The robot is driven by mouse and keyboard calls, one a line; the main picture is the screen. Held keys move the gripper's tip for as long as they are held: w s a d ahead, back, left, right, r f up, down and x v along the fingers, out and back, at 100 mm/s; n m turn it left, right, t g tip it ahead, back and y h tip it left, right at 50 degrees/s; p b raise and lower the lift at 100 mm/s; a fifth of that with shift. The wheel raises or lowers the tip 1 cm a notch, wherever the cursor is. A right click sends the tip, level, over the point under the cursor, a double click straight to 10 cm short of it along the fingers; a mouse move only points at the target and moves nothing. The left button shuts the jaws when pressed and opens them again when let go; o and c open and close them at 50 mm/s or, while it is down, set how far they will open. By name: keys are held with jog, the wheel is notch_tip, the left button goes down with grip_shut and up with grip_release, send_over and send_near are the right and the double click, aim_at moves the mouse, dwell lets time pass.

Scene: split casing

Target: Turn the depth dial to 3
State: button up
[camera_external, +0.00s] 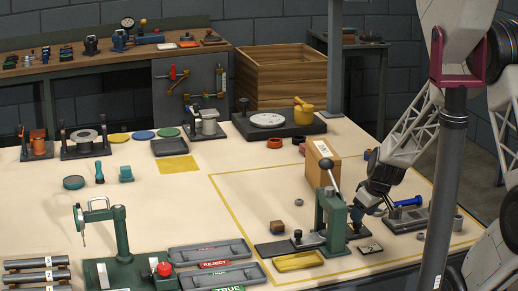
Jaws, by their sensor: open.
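My gripper (358,218) hangs at the end of my arm, low over the right part of the table. It is open, close behind and to the right of a green press (333,215) with a ball-topped lever. Its fingertips are small and partly hidden by the press, so contact cannot be told. I cannot tell for sure which part is the depth dial, and no number can be read. A white round dial face (267,120) lies on a dark base at the back.
A tan box (322,165) stands behind the press. A yellow tray (298,261) lies in front of it. A blue-handled tool (407,202) on a dark base is to the right. Grey trays (208,252) lie front centre. The table's middle is mostly clear.

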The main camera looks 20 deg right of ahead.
aim_at(356, 226)
jog(key=shift+v, duration=2.05)
jog(key=shift+w, duration=0.15)
jog(key=w+m+g, duration=0.1)
jog(key=g, duration=0.1)
jog(key=w+a+m+g, duration=0.1)
jog(key=m+g, duration=0.1)
jog(key=shift+w+a, duration=0.1)
jog(key=shift+w, duration=0.15)
jog(key=shift+w+f+m+g, duration=0.1)
jog(key=shift+w+m+g, duration=0.75)
jog(key=shift+g, duration=0.25)
jog(key=shift+w+m+g+h, duration=0.6)
jog(key=shift+w+m+g, duration=0.35)
jog(key=shift+m+g, duration=0.3)
jog(key=shift+x, duration=3.85)
